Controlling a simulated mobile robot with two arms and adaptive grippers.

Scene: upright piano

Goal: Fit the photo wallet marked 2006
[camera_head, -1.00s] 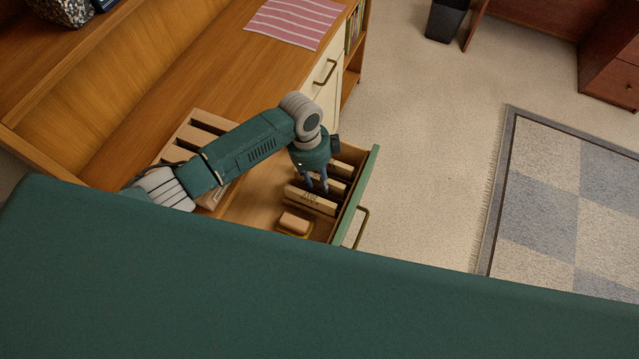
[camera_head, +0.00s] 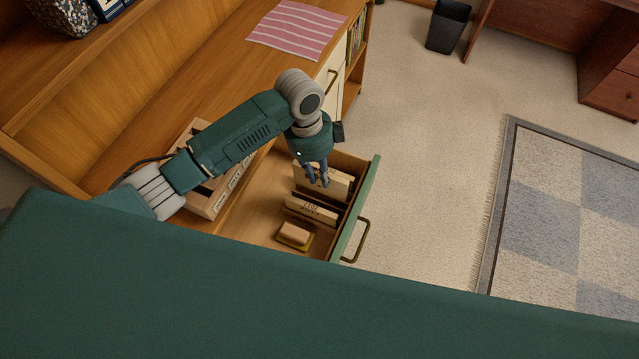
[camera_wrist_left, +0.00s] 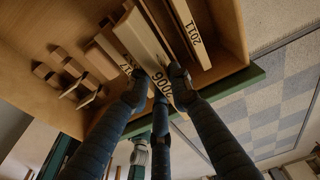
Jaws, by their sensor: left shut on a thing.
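The photo wallet marked 2006 (camera_wrist_left: 147,45) is a pale, slim block with dark digits on its edge in the left wrist view. My left gripper (camera_wrist_left: 157,92) is shut on it by its marked end. In the head view my left gripper (camera_head: 318,180) is over the open drawer, with the pale wallet (camera_head: 340,183) partly behind its fingers. Whether the wallet's lower edge is still in a slot cannot be told. A wallet ending in 17 (camera_wrist_left: 113,57) is close beside it, and one marked 2011 (camera_wrist_left: 190,33) is on the other side. My right gripper is not in view.
The open drawer (camera_head: 360,205) has a green front and a brass handle. A small block on a yellowish base (camera_head: 295,233) lies in it. A slotted wooden rack with labels (camera_head: 207,203) stands on the top to the left. A striped cloth (camera_head: 298,30) lies farther back.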

